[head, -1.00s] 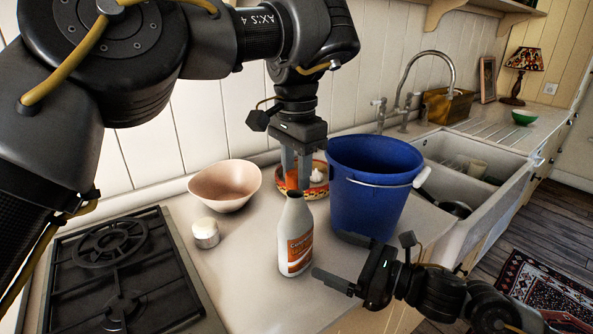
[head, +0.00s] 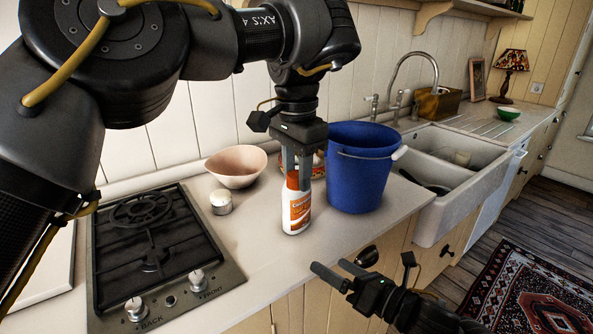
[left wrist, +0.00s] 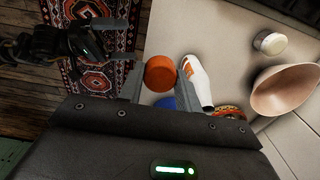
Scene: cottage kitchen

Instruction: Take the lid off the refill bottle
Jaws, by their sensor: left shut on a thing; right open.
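The refill bottle (head: 296,214), white with an orange label, stands upright on the counter in the head view. My left gripper (head: 298,183) is shut on the orange lid (head: 292,181), which hides the bottle's neck there. In the left wrist view the lid (left wrist: 160,74) sits between the fingers, with the white bottle (left wrist: 200,85) apart from it to the right. The lid is off the bottle. My right gripper (head: 338,271) is open and empty, in front of the counter edge and lower right of the bottle.
A blue bucket (head: 358,172) stands close right of the bottle. A pink bowl (head: 236,168) and small white-topped jar (head: 221,202) are to its left, beside the hob (head: 150,245). A patterned dish (left wrist: 229,112) lies behind. Counter in front of the bottle is clear.

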